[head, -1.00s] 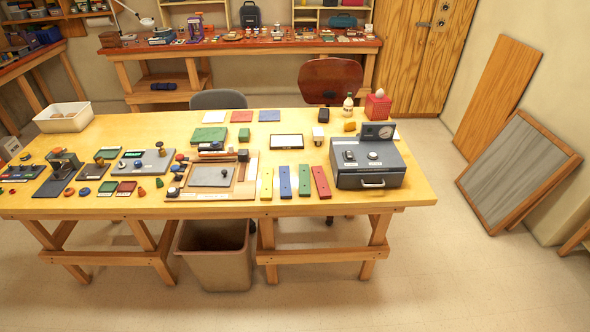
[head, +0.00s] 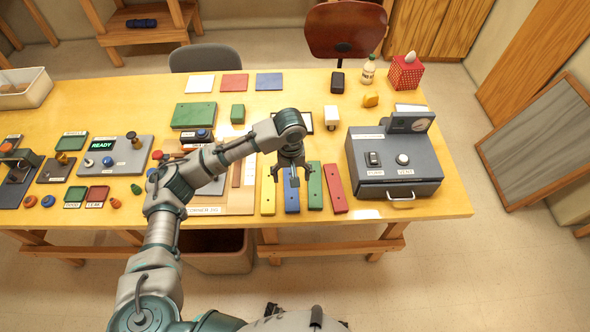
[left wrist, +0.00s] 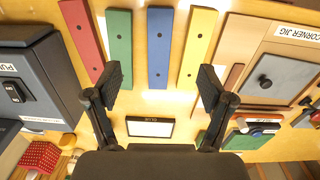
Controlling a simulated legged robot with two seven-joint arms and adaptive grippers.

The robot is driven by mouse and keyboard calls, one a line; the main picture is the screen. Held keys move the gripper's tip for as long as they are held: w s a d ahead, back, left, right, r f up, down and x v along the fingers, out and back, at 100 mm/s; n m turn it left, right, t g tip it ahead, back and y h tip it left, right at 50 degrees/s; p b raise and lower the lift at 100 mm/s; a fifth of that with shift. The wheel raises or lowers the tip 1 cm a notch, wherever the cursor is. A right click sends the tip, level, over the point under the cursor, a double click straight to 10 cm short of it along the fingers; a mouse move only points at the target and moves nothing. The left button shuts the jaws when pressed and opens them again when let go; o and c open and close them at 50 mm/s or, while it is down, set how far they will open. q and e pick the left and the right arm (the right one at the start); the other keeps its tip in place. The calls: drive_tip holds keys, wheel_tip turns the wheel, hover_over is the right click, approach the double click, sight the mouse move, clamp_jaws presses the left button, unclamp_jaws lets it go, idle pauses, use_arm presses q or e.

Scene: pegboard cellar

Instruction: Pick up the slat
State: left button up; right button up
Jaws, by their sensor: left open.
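Four painted slats lie side by side near the table's front edge in the head view: yellow (head: 268,197), blue (head: 292,203), green (head: 315,187) and red (head: 335,190). Each has small dark holes. My left gripper (head: 290,174) is open and empty above the blue slat and hides part of it. In the left wrist view the open fingers (left wrist: 158,88) are spread either side of the blue slat (left wrist: 160,48), with the green slat (left wrist: 118,40) to its left and the yellow slat (left wrist: 197,45) to its right. My right gripper is not in view.
A grey box (head: 390,185) with a gauge and front handle stands right of the slats. The corner jig (head: 240,200) lies to their left. A framed panel (left wrist: 150,128) lies behind the slats. Several coloured blocks and plates lie farther back.

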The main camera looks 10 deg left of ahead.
use_arm(q)
hover_over(291, 205)
drive_tip(key=f, duration=1.2)
drive_tip(key=shift+w+b, duration=0.25)
drive_tip(key=shift+b, duration=0.15)
drive_tip(key=f, duration=0.4)
drive_tip(key=shift+s+d+f, duration=0.2)
drive_tip(key=shift+s+d, duration=0.05)
drive_tip(key=shift+d+f, duration=0.15)
drive_tip(key=shift+f, duration=0.15)
drive_tip(key=shift+a, duration=0.3)
drive_tip(key=c, duration=1.3)
